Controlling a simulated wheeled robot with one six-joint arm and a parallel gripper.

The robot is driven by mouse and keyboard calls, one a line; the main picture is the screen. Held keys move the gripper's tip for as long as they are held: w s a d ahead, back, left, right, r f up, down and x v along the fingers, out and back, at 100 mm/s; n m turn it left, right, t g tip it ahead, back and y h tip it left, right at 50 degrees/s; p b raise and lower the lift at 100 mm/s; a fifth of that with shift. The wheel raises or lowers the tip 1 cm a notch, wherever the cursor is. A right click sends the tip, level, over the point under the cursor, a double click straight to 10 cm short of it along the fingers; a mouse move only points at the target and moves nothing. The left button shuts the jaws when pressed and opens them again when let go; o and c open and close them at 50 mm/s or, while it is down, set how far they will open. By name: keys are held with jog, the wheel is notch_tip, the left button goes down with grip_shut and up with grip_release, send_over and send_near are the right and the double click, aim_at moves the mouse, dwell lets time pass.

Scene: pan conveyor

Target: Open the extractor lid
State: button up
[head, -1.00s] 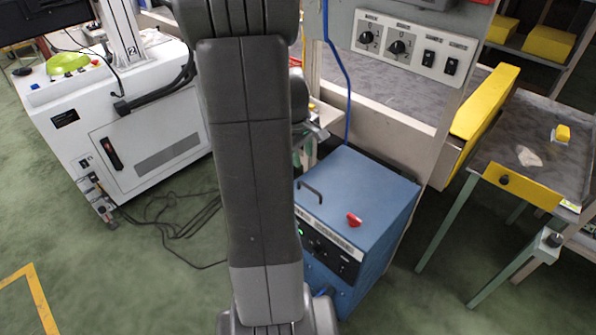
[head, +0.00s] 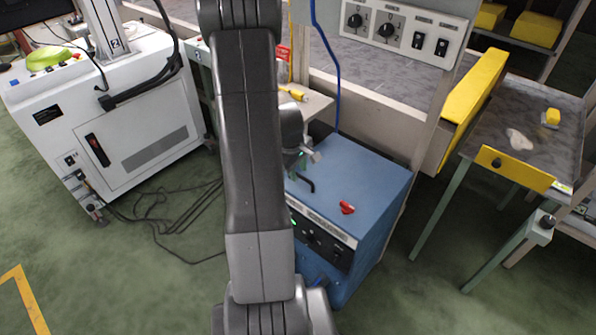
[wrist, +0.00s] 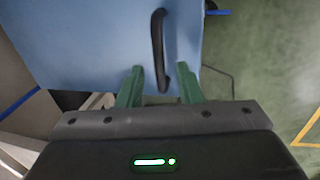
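The extractor is a blue box (head: 362,240), and its blue top lid (head: 365,175) lies flat and closed. A black bar handle (head: 308,184) sits near the lid's front left edge. In the wrist view the handle (wrist: 158,45) runs up the picture. My gripper (wrist: 160,67) is open, with its green fingers to the left and right of the handle's near end. Visible gaps lie between handle and fingers. In the head view my gripper (head: 298,165) is just above the handle, partly hidden by my arm. How far it is above the handle is hard to tell.
A blue cable (head: 335,80) hangs behind the box beside a switch panel (head: 400,32). A white cabinet (head: 130,130) stands left, with cables (head: 170,210) on the floor. A table with yellow trim (head: 515,170) stands right.

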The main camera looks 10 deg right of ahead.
jog(key=shift+f, duration=0.3)
grip_shut()
jog(key=shift+r, duration=0.1)
